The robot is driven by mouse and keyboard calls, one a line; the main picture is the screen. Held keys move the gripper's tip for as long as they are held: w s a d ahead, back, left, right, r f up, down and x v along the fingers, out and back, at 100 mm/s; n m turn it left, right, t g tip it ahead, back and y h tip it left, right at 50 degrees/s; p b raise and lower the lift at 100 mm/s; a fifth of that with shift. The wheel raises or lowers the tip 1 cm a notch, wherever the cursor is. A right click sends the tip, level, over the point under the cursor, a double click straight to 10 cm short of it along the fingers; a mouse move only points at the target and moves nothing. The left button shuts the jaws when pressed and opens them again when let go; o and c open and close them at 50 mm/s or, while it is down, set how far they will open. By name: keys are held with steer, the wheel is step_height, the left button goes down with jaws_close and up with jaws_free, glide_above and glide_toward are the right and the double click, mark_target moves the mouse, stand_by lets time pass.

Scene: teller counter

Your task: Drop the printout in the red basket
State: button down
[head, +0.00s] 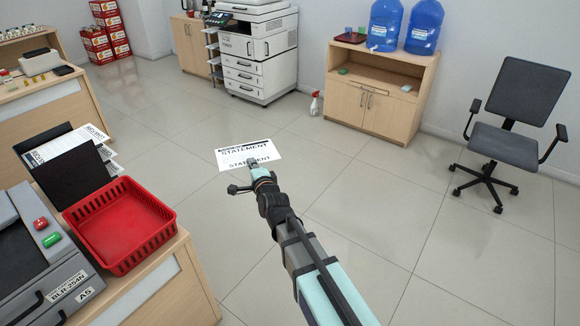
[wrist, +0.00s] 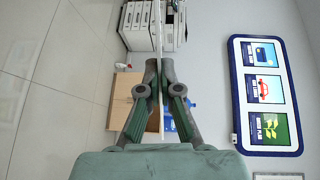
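The printout (head: 266,148), a white sheet headed STATEMENT, is held out in the air over the open floor in the head view. My gripper (head: 253,163) is shut on its near edge. In the wrist view the printout (wrist: 161,118) shows edge-on as a thin white strip between the two fingers of my gripper (wrist: 158,70). The red basket (head: 150,200) stands on the counter at the lower left of the head view, to the left of my gripper and apart from it. Its visible inside is empty.
A grey machine (head: 60,285) with red and green buttons stands left of the basket. A black tray (head: 75,176) and printed sheets (head: 68,143) are behind the basket. A printer (head: 262,48), a wooden cabinet (head: 345,105) and an office chair (head: 505,145) stand farther back. The floor between is clear.

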steer(key=s+a+f+n+g+y+b, duration=0.15)
steer(key=s+a, duration=0.35)
steer(key=a, duration=0.8)
steer(key=s+a+f+n+g+y+b, duration=0.1)
steer(key=s+a+n+g+y+b, duration=0.35)
steer(key=a, duration=0.95)
steer(key=s+a+f+n+g+y, duration=0.1)
steer(key=s+a, duration=0.6)
steer(key=a, duration=0.6)
steer(key=f+b, duration=0.4)
steer(key=b, duration=0.1)
steer(key=shift+a+f, duration=0.2)
steer(key=shift+f, duration=0.05)
steer(key=c, duration=1.2)
jaws_free()
steer(key=shift+c, duration=0.2)
steer(key=v, duration=1.2)
